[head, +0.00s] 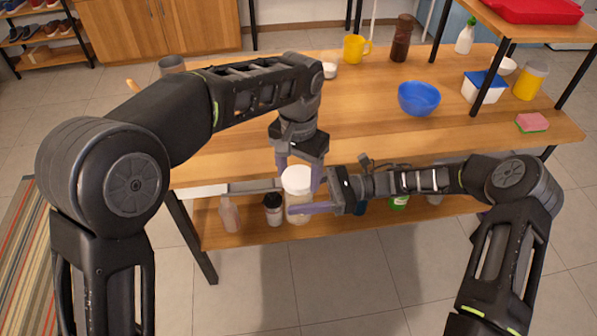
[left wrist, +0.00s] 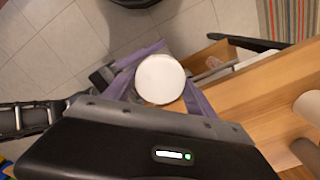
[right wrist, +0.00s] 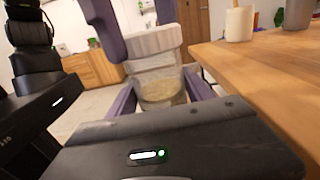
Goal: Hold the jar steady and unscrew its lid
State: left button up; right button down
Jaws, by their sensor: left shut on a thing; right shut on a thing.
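The jar (head: 297,208) is clear with pale contents and a white lid (head: 297,179). It is upright, held in front of the table's front edge. My left gripper (head: 298,176) comes from above and is shut on the lid; the lid shows round between its purple fingers in the left wrist view (left wrist: 160,79). My right gripper (head: 298,200) comes from the right and is shut on the jar body, seen in the right wrist view (right wrist: 160,90) below the ribbed lid. In the right wrist view the lid sits on or just over the jar; I cannot tell how tightly.
The wooden table (head: 235,160) is behind the jar, with a lower shelf (head: 345,231) holding several bottles. A blue bowl (head: 419,98), yellow mug (head: 355,48), brown bottle (head: 402,38) and pink sponge (head: 532,122) stand farther back. The floor in front is clear.

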pick_arm(q)
jog(key=shift+r, duration=0.2)
jog(key=shift+r, duration=0.9)
jog(key=shift+r, duration=2.05)
